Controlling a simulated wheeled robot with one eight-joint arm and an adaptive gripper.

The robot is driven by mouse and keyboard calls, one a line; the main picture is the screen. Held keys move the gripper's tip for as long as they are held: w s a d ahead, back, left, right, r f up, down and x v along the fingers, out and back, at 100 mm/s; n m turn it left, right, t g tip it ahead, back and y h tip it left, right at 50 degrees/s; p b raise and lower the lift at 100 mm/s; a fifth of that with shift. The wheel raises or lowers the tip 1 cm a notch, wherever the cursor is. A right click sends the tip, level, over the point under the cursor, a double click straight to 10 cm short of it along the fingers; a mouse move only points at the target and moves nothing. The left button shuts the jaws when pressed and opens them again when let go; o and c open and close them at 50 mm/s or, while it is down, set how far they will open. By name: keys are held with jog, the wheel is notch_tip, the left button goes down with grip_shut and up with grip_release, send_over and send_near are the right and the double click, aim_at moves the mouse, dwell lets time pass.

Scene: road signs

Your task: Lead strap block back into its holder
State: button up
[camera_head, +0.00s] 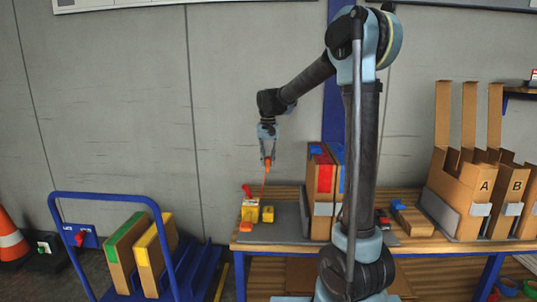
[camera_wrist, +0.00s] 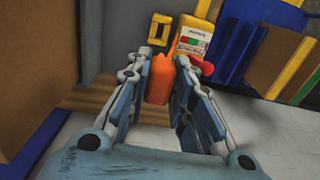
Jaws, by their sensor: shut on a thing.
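My gripper (camera_head: 267,163) is shut on an orange block (camera_wrist: 160,78), which hangs below the fingertips above the left end of the workbench. The block also shows small in the head view (camera_head: 267,162). A thin reddish strap (camera_head: 264,183) runs from it down toward a yellow device (camera_head: 250,212) with a red part on top. In the wrist view the device (camera_wrist: 192,42) has a white label, and the red part (camera_wrist: 205,67) shows beside the right finger. A small yellow frame with a dark opening (camera_wrist: 159,30) stands beside the device, apart from the block; it looks like the holder.
Cardboard boxes with red and blue tops (camera_head: 322,180) stand right of the yellow things on the bench (camera_head: 290,243). Boxes marked A and B (camera_head: 484,187) are farther right. A blue cart (camera_head: 105,200) with boxes stands left. The air around my gripper is clear.

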notch_tip(320, 180, down, 20)
jog(key=shift+r, duration=0.15)
jog(key=shift+f, duration=0.2)
dwell(0.9)
jog(key=shift+s, duration=0.15)
dwell(0.4)
jog(key=shift+f, duration=0.5)
dwell(0.8)
jog(key=o, duration=0.9)
jog(key=shift+o, duration=0.2)
